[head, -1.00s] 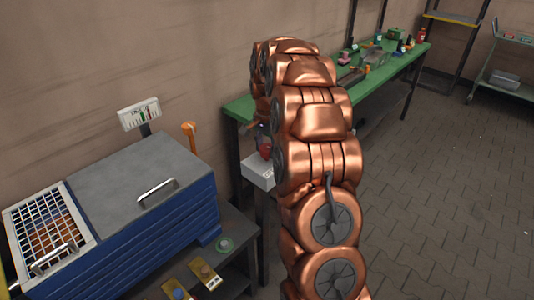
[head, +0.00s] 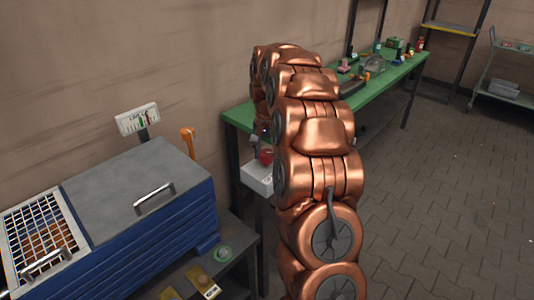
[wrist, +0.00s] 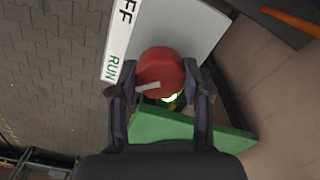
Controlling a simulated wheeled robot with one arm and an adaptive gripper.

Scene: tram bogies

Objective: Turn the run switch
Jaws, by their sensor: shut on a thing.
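The run switch is a red round knob (wrist: 160,72) with a white pointer bar, on a white box marked OFF and RUN (wrist: 113,62). In the wrist view the pointer lies toward the left, on the RUN side and well away from OFF. My gripper (wrist: 161,84) has its fingers on both sides of the knob and is shut on it. In the head view the knob (head: 265,156) and white box (head: 257,177) show left of my copper arm, at the near end of the green bench; my arm hides my gripper there.
A green bench (head: 395,77) with several small items runs along the wall. A blue cabinet (head: 150,240) with a grey lid and wire grid stands at left, with a gauge sign (head: 138,119) behind it. The paved floor (head: 440,200) at right is clear.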

